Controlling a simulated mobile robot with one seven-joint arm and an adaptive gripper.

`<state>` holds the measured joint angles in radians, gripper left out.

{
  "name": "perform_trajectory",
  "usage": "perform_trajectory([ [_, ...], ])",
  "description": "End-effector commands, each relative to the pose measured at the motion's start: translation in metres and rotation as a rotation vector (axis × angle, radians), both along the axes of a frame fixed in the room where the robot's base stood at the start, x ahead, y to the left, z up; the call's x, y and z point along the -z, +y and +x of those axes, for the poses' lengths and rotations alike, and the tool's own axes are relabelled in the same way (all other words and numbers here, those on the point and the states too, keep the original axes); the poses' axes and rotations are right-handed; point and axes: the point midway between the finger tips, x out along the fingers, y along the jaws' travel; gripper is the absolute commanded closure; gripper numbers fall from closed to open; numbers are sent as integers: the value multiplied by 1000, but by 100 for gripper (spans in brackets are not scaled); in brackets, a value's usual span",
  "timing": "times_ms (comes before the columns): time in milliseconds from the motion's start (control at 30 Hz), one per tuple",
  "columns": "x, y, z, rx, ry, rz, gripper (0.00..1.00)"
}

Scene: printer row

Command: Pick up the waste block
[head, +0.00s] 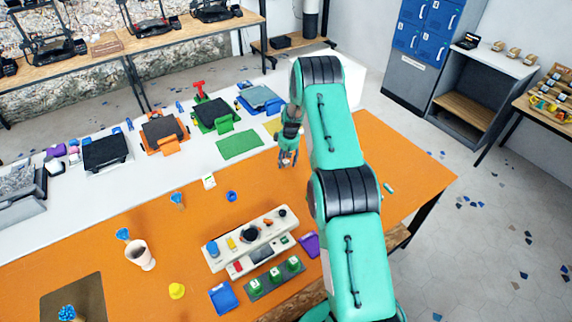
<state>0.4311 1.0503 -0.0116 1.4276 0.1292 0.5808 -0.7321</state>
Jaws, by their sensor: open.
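I cannot tell for certain which item is the waste block; nothing in the head view is clearly marked as it. My gripper (288,158) is open and points down over the orange table (185,238), near its back edge by the white strip. The gripper is small in this view, and my arm hides part of the table to its right. Small loose items on the table include a blue ring (231,197), a yellow piece (177,290) and a teal piece (389,188) right of my arm.
A white tray (213,262) with small parts stands at the front middle. A white cup (140,255) is at the left. Printer-like machines (106,152) line the white strip behind, with a green mat (240,145). The table right of my arm is mostly clear.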

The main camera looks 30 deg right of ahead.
Motion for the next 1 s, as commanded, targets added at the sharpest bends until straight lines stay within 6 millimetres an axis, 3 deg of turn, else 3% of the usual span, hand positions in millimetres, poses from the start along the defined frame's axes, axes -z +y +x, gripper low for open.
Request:
perform_trajectory([
  [500,0,0,0,0,0,0,49],
  [667,0,0,0,0,0,0,80],
  [1000,0,0,0,0,0,0,81],
])
